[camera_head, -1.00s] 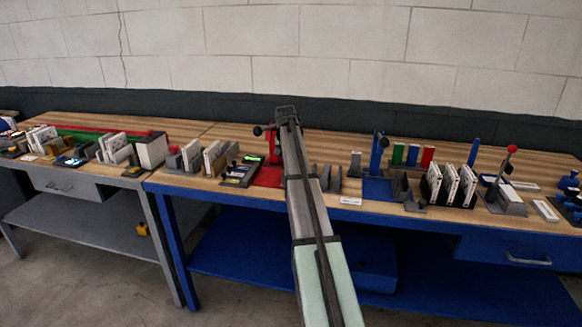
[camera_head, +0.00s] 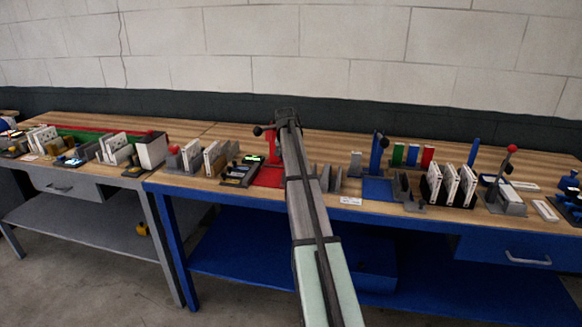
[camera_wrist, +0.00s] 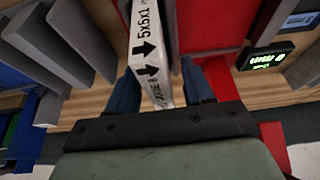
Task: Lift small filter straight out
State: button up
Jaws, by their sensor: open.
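My gripper (camera_wrist: 160,84) is open, with one blue finger on each side of the filter's near end. A gap shows on the right side; contact on the left is hard to tell. Grey upright plates flank the filter. In the head view my arm reaches over the bench to the gripper end (camera_head: 288,116), and the filter between the fingers is hidden there.
In the wrist view a red panel (camera_wrist: 218,25) and a display with green digits (camera_wrist: 268,57) lie on the right, and grey slanted plates (camera_wrist: 62,42) on the left. In the head view a blue lever press (camera_head: 377,152) and a rack of white filters (camera_head: 450,186) stand to the right.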

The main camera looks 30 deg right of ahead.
grip_shut()
dwell(0.4)
